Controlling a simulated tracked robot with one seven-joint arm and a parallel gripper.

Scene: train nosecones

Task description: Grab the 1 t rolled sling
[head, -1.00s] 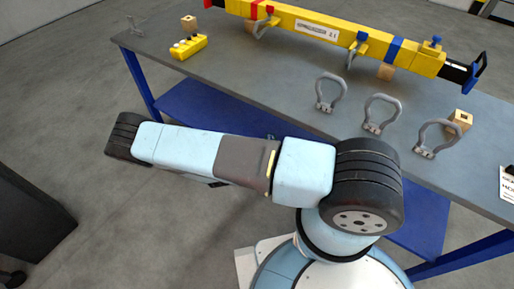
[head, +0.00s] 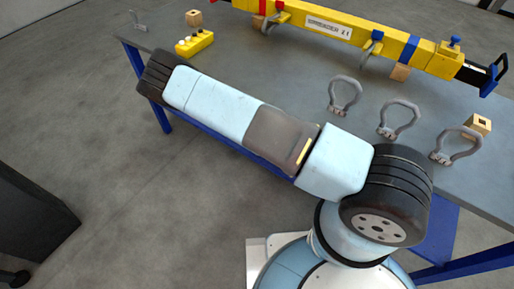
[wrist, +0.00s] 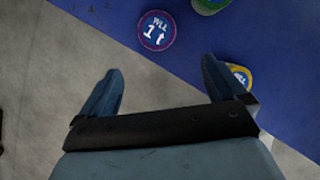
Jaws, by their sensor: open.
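The 1 t rolled sling (wrist: 157,31) shows in the wrist view as a purple roll with a round "WLL 1t" label, lying on the blue lower shelf (wrist: 110,14). It is at the top centre, beyond my fingertips and roughly in line with the gap between them. My gripper (wrist: 162,70) is open with nothing between its two blue fingers. In the head view neither my gripper nor the sling shows; my arm and the table hide the shelf area.
A green roll (wrist: 210,4) lies right of the purple one, and a yellow roll (wrist: 240,75) is partly hidden beside my right finger. The grey tabletop (head: 290,95) above holds a yellow lifting beam (head: 345,28), grey shackles (head: 345,95) and a yellow button box (head: 194,42).

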